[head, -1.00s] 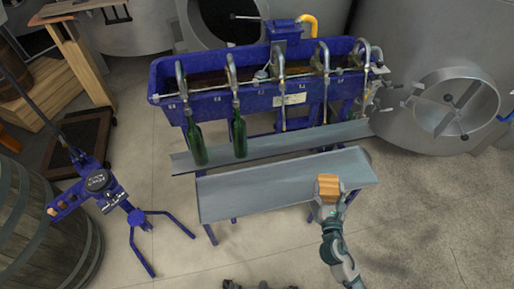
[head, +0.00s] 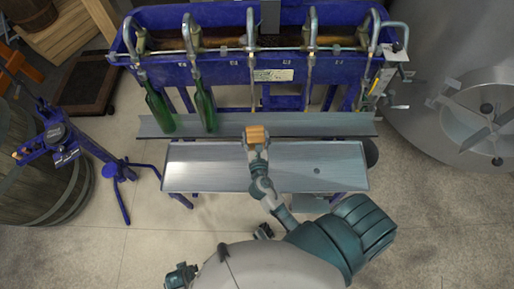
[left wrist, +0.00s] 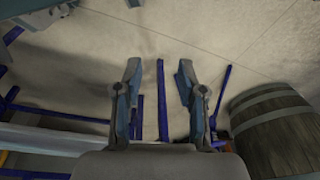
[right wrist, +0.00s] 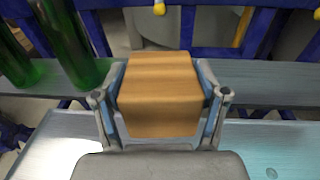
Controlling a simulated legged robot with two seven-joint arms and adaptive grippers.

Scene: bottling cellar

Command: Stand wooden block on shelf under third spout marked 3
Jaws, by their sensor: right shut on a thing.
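My right gripper (head: 257,143) is shut on the wooden block (head: 257,133). In the right wrist view the block (right wrist: 160,90) sits between both fingers (right wrist: 160,105). The block is at the near edge of the rear grey shelf (head: 320,125), roughly in line with the third spout (head: 251,30). I cannot tell whether it touches the shelf. Any number mark at the third spout is not legible. My left gripper (left wrist: 157,75) is open and empty above the floor.
Two green bottles (head: 205,105) (head: 158,106) stand on the rear shelf under the left spouts. A front tray (head: 215,165) lies nearer me. The blue filler trough (head: 220,62) is behind. The rear shelf is clear to the right. A blue stand (head: 60,140) is at left.

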